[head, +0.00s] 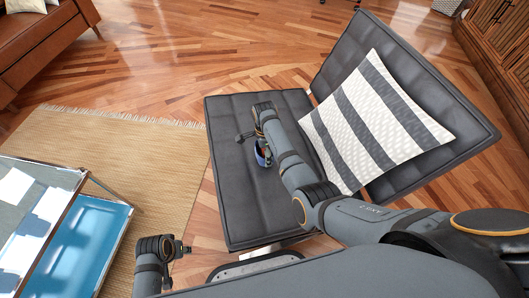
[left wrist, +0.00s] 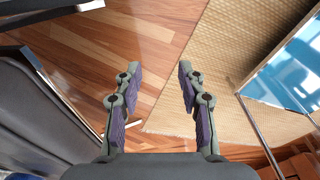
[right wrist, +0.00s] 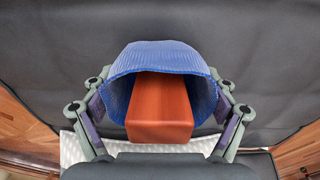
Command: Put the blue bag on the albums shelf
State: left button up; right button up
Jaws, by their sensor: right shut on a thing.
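The blue bag (head: 262,155) is over the dark seat of the lounge chair, partly hidden by my right arm in the head view. In the right wrist view the blue bag (right wrist: 118,75) has a ribbed surface and an open mouth, with a reddish-brown block (right wrist: 160,105) inside. My right gripper (right wrist: 165,112) is shut on the bag, with a finger on each side. I cannot tell whether the bag touches the seat. My left gripper (left wrist: 158,85) is open and empty above the floor by the rug. I cannot make out an albums shelf.
The grey chair (head: 228,190) holds a striped cushion (head: 375,120) against its backrest. A low table with a blue lower surface (head: 85,250) stands at left on a woven rug (head: 150,160). A wooden cabinet (head: 500,40) is at far right. Wood floor lies open behind the chair.

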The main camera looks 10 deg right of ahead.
jog(key=shift+f, duration=0.1)
jog(key=shift+f, duration=0.1)
jog(key=o, duration=1)
jog(key=shift+o, duration=0.2)
